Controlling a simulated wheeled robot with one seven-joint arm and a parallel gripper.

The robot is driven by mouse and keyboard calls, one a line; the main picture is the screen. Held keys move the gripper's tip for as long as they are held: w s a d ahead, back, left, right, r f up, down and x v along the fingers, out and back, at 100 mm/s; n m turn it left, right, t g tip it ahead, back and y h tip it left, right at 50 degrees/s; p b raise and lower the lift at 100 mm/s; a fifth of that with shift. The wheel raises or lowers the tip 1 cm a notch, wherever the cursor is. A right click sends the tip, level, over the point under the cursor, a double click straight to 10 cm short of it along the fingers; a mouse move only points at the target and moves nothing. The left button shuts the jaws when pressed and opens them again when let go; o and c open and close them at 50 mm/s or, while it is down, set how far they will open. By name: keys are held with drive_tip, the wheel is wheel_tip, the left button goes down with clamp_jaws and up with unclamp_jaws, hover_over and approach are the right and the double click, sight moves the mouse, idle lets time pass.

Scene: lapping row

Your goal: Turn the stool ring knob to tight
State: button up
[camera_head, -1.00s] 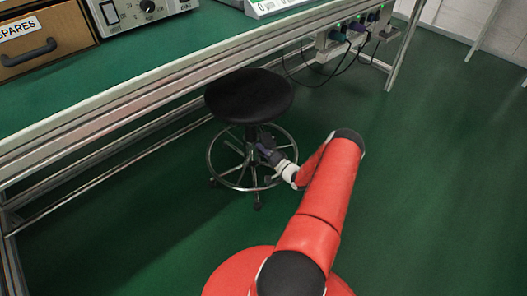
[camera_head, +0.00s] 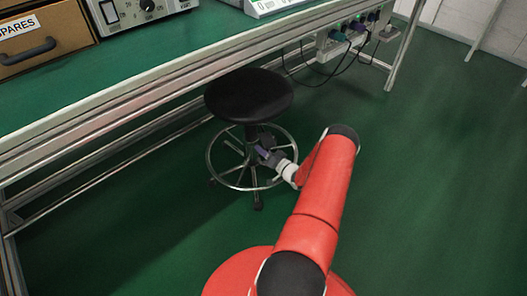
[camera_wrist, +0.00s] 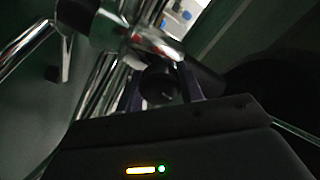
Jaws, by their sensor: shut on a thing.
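The black round stool (camera_head: 249,95) stands in front of the bench, with a chrome foot ring (camera_head: 237,188) around its column. My gripper (camera_head: 261,151) reaches in from the right, over the ring, to the column just under the seat. In the wrist view the dark round ring knob (camera_wrist: 158,84) sits between the two purple fingers of my gripper (camera_wrist: 160,88), which is shut on it. Chrome parts of the stool lie just beyond the knob. The knob's marking and its tight position cannot be read. In the head view the gripper hides the knob.
The green-topped bench (camera_head: 180,62) runs above and behind the stool, its front edge close to the seat. Sockets with hanging cables (camera_head: 345,42) are under its right end. The green floor (camera_head: 430,170) to the right is clear.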

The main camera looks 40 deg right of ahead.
drive_tip(key=o, duration=1)
drive_tip(key=s, duration=0.7)
drive_tip(key=shift+s+d, duration=0.3)
drive_tip(key=shift+s, duration=0.1)
